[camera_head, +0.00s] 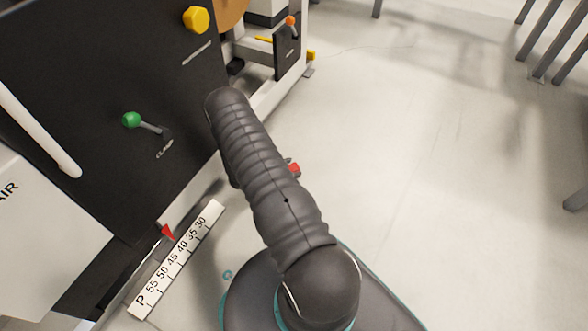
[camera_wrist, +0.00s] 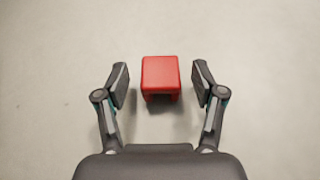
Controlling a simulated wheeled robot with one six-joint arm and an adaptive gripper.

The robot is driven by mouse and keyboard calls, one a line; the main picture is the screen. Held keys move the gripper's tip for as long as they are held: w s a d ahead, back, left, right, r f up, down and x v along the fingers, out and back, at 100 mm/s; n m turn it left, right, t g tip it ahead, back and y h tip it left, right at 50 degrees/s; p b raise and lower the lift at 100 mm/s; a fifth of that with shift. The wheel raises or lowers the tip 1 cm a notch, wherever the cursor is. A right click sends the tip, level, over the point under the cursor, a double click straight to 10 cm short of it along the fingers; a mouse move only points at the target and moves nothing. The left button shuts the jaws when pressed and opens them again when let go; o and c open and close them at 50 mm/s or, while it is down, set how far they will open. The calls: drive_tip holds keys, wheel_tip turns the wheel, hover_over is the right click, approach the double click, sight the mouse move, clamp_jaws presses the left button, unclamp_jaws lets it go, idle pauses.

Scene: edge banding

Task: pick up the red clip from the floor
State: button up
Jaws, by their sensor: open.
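The red clip (camera_wrist: 160,75) is a small block on the pale floor, with a darker recess on its near side. In the wrist view it lies between the two fingers of my gripper (camera_wrist: 160,86), with a gap on either side. My gripper is open and holds nothing. In the head view, a small part of the red clip (camera_head: 294,169) shows just right of my grey arm. My gripper is hidden behind the arm there.
A dark machine panel (camera_head: 100,100) with a green-knobbed lever (camera_head: 132,119) and a yellow knob (camera_head: 196,19) stands at the left. A white scale (camera_head: 177,262) with a red pointer (camera_head: 167,232) is below it. Grey metal legs (camera_head: 555,50) stand at the upper right. Floor between is clear.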

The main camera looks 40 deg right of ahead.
drive_tip(key=shift+s+d+f, duration=0.1)
drive_tip(key=shift+d+f, duration=0.15)
drive_tip(key=shift+d, duration=0.3)
drive_tip(key=c, duration=0.9)
drive_tip(key=shift+c, duration=0.2)
